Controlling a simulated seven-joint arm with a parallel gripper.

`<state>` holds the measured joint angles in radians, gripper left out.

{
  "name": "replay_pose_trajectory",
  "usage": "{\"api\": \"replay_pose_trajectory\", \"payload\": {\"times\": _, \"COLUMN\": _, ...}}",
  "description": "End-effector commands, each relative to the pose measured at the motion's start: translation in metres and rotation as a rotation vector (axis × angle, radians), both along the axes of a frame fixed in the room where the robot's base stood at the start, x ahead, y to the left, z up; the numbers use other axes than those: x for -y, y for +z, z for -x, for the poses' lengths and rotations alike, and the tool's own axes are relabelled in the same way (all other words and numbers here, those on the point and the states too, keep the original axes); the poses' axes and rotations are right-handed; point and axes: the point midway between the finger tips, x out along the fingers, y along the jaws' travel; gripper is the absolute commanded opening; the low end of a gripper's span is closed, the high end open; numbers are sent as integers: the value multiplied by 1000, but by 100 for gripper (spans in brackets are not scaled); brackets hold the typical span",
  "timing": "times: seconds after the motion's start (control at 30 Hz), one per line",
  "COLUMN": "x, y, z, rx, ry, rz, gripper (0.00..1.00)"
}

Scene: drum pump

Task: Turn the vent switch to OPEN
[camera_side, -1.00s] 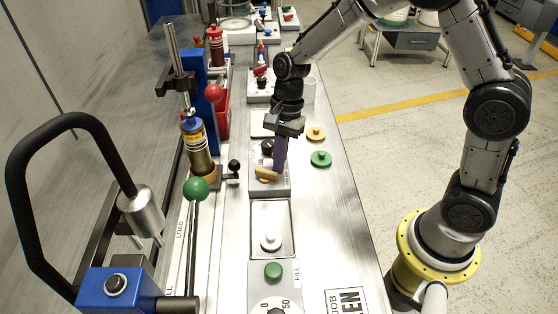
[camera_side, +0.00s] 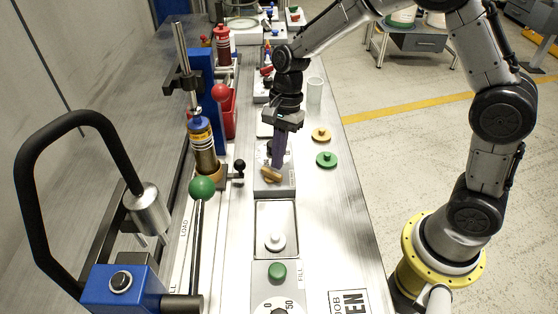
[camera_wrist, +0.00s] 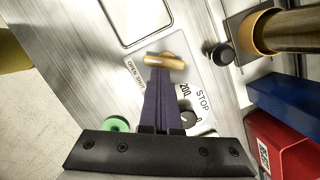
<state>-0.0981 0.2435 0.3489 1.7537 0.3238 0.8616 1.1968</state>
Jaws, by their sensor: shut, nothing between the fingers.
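The vent switch is a gold bar-shaped knob (camera_side: 271,175) on a pale panel on the bench. In the wrist view, this knob (camera_wrist: 172,61) lies crosswise just beyond my fingertips, beside the printed words OPEN and SHUT. My gripper (camera_side: 276,166) points down with its long purple fingers shut and empty, its tips at the knob. In the wrist view, my gripper (camera_wrist: 158,74) ends against or very close to the bar's near side; contact is hard to judge. The fingers hide part of the panel.
A black dial (camera_wrist: 189,119) marked STOP and 200 sits on the same panel. A black ball-ended lever (camera_side: 239,165) and a brass-and-blue cylinder (camera_side: 204,150) stand to the left. A shallow tray (camera_side: 276,215) is in front.

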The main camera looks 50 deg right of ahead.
Motion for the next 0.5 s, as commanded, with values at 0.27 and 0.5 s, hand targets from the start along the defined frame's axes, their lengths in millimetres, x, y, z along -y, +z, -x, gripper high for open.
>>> {"api": "replay_pose_trajectory", "payload": {"times": 0.27, "x": 15, "y": 53, "z": -3, "rx": 7, "ry": 0, "rz": 2, "gripper": 0}}
{"api": "replay_pose_trajectory", "payload": {"times": 0.5, "x": 23, "y": 78, "z": -3, "rx": 1, "ry": 1, "rz": 5, "gripper": 0}}
